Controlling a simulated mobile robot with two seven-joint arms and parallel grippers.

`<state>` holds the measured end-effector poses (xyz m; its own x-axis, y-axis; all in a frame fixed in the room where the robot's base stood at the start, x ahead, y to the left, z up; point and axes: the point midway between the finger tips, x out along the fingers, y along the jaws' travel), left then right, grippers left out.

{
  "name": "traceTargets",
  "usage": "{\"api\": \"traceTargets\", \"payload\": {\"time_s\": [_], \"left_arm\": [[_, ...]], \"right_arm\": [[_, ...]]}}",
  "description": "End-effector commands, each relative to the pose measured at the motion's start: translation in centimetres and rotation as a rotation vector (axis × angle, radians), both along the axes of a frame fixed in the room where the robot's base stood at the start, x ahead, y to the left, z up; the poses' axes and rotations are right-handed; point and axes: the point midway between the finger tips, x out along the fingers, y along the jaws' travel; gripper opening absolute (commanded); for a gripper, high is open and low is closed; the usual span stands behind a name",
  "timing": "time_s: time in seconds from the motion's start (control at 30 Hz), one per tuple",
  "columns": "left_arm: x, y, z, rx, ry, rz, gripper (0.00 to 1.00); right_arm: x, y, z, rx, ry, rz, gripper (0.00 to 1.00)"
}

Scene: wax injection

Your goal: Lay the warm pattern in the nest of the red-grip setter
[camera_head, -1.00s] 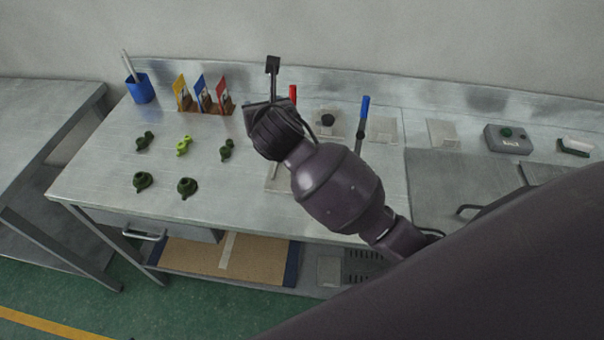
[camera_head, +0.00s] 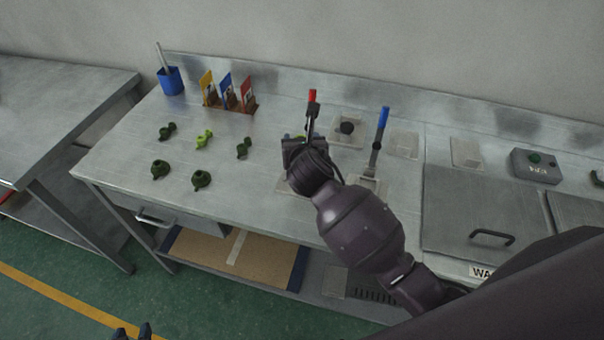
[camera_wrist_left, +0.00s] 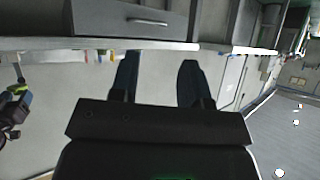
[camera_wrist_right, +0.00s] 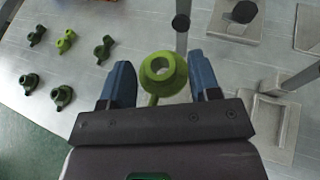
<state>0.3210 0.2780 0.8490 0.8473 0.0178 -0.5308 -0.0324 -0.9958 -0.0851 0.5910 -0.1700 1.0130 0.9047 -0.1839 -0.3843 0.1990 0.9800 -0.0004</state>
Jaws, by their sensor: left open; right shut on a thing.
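My right gripper (camera_wrist_right: 163,88) is shut on a yellow-green pattern (camera_wrist_right: 163,72), a ring with a short stem, held above the bench. In the head view my right wrist hides most of it. The red-grip setter (camera_head: 312,97) stands just behind that wrist, its red handle upright; its nest is hidden. In the right wrist view its dark lever (camera_wrist_right: 182,30) rises beyond the pattern. My left gripper (camera_head: 132,332) is open and empty, low at the bottom edge of the head view, in front of the bench. Its two fingers (camera_wrist_left: 155,80) are apart in the left wrist view.
The blue-grip setter (camera_head: 383,120) stands right of my right wrist. Several green patterns (camera_head: 201,179) lie on the left of the bench (camera_head: 120,165). Behind them are coloured cards (camera_head: 228,93) and a blue cup (camera_head: 171,81). A black knob (camera_head: 347,128) sits on a plate behind.

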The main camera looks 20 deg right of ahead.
Motion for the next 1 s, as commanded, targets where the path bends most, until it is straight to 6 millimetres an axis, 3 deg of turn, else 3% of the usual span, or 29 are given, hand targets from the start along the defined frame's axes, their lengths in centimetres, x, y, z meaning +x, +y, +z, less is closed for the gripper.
{"api": "traceTargets", "payload": {"time_s": [0.1, 0.3, 0.53, 0.8, 1.0], "left_arm": [[0.2, 0.0, -0.3, 0.0, -0.005, 0.0, 0.43], [0.4, -0.1, -0.6, 0.0, -0.008, -0.002, 0.43], [0.5, -0.1, -0.8, 0.001, -0.011, -0.003, 0.43], [0.7, -0.1, -1.4, 0.0, -0.014, -0.004, 0.43], [0.9, -0.2, -1.2, 0.0, -0.019, -0.006, 0.43]], "right_arm": [[-0.1, 0.0, -2.9, 0.002, 0.004, -0.003, 0.34], [0.0, 0.0, -6.1, 0.002, 0.003, -0.002, 0.34], [0.0, 0.0, -7.6, 0.001, 0.001, -0.001, 0.34], [0.0, 0.0, -11.1, 0.001, 0.001, -0.001, 0.34], [0.0, 0.0, -11.3, 0.001, -0.001, 0.001, 0.34]]}}
